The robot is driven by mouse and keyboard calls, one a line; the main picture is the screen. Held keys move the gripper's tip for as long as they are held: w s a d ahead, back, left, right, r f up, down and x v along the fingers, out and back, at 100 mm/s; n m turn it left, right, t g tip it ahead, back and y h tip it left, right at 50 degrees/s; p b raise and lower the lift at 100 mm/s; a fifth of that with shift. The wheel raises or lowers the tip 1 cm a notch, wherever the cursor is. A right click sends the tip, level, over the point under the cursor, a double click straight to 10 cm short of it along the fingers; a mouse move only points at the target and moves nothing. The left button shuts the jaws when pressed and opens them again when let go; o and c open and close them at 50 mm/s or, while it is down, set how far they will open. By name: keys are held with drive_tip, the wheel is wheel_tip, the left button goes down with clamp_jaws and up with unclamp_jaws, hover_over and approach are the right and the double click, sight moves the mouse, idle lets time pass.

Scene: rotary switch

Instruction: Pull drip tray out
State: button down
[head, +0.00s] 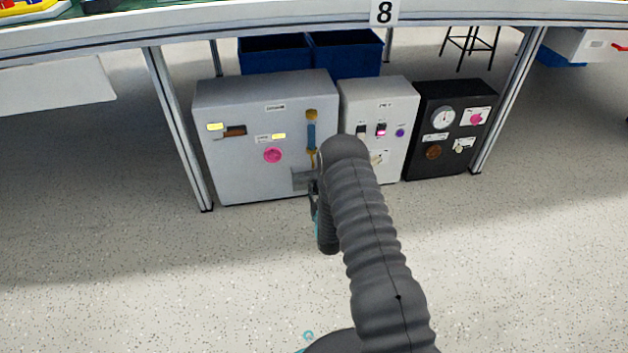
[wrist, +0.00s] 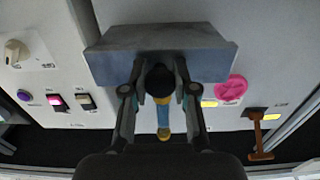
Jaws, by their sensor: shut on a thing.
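The drip tray (wrist: 160,40) is a grey box low on the front of the large light-grey cabinet (head: 235,110). In the wrist view it stands out from the panel, and its front face fills the upper middle. In the head view only the left part of the tray (head: 302,180) shows beside my arm. My gripper (wrist: 158,66) is at the tray's edge, with one finger on each side of a dark rounded part, and is shut on the tray. The exact contact is partly hidden by the fingers. In the head view my arm covers most of the gripper.
The cabinet front carries a pink knob (head: 272,155), a brown-handled lever (head: 234,131) and a blue and yellow fitting (head: 311,135). A white switch box (head: 375,100) and a black gauge box (head: 450,105) stand to the right. Table legs (head: 180,130) flank them. The floor in front is clear.

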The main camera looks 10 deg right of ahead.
drive_tip(key=shift+s, duration=0.3)
drive_tip(key=c, duration=0.9)
unclamp_jaws()
drive_tip(key=s, duration=1.2)
drive_tip(key=shift+r, duration=0.1)
